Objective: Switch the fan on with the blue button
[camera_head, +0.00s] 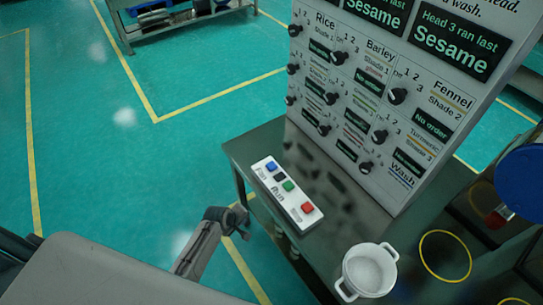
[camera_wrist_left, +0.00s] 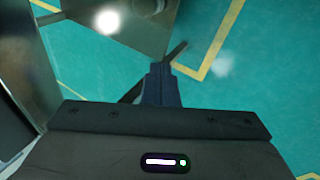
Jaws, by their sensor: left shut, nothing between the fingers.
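The blue button (camera_head: 271,166) is at the far left end of a white button box (camera_head: 294,200) on the dark table. A black button (camera_head: 279,177), a green button (camera_head: 288,186) and a red button (camera_head: 307,207) follow it along the box. My left gripper (camera_head: 243,219) is shut and empty. In the head view it is to the left of the box and below the blue button, apart from both, beside the table's left edge. Its dark fingers also show in the left wrist view (camera_wrist_left: 163,78). I cannot make out a fan. My right gripper is not in view.
A tall panel (camera_head: 390,120) with several black knobs and labels stands behind the box. A white two-handled pot (camera_head: 369,271) stands at the table's front. Green floor left of the table is clear.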

